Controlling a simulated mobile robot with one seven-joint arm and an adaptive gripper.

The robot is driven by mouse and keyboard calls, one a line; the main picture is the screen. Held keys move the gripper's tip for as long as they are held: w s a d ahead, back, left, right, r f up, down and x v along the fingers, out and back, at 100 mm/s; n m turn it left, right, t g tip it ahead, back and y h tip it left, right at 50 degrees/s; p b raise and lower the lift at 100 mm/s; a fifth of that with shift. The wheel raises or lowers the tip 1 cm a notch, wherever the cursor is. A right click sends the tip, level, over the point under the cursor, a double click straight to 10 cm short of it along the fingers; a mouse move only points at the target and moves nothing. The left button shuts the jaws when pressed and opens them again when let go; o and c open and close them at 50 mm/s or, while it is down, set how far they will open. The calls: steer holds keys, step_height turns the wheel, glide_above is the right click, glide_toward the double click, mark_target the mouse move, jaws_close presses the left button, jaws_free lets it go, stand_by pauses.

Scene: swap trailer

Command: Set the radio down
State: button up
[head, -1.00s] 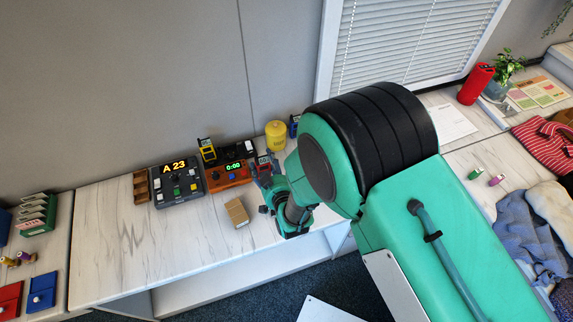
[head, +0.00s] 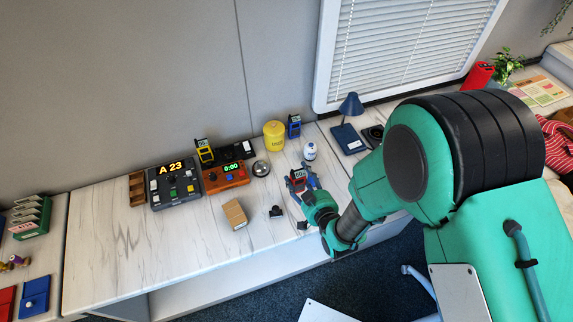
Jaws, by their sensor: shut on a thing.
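A red radio (head: 298,176) with a small screen is upright at my gripper (head: 303,188), over the right part of the marbled counter (head: 110,235). My gripper is shut on the red radio. The arm hides part of the counter to its right. I cannot tell whether the radio's base touches the counter. A yellow radio (head: 204,150) stands behind the consoles, and a blue radio (head: 294,126) stands near the wall.
A scoreboard console (head: 176,184), an orange timer (head: 226,177), a yellow canister (head: 273,136) and a round dark item (head: 261,168) stand behind. A cardboard box (head: 234,214) and a small black item (head: 276,212) are left of my gripper.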

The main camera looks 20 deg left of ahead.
steer(key=w+r+b+x, duration=0.2)
steer(key=r+x, duration=0.1)
steer(key=x, duration=1.2)
steer(key=shift+w+b, duration=0.25)
steer(key=shift+b, duration=0.05)
steer(key=shift+d+f, duration=0.1)
steer(key=shift+f+b, duration=0.55)
steer(key=shift+f, duration=1.2)
steer(key=shift+f, duration=0.1)
steer(key=o, duration=1.1)
steer(key=shift+f, duration=0.1)
